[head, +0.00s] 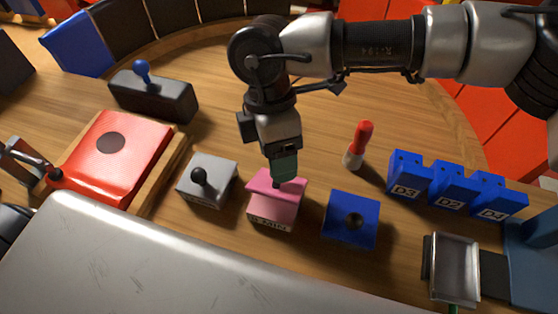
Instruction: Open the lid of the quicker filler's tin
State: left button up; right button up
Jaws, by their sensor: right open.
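Three small square tins stand in a row on the wooden table: a grey one (207,187) with a black knob on top, a pink one (272,213) with a label on its front, and a blue one (350,222) with a dark round spot on top. The frame does not show which is the quicker filler's tin. My right gripper (284,182) points down at the top of the pink tin, its tips at or just above the lid. It is open, and it hides the middle of that lid; contact cannot be told. My left gripper is not in view.
A red pad (115,150) in a wooden tray lies left. A dark box with a blue knob (150,94) stands behind. A red-and-white cylinder (358,145) and blue labelled blocks (450,186) stand right. A metal tray (456,267) is front right.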

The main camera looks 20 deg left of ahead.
jog(key=shift+x, duration=1.1)
grip_shut()
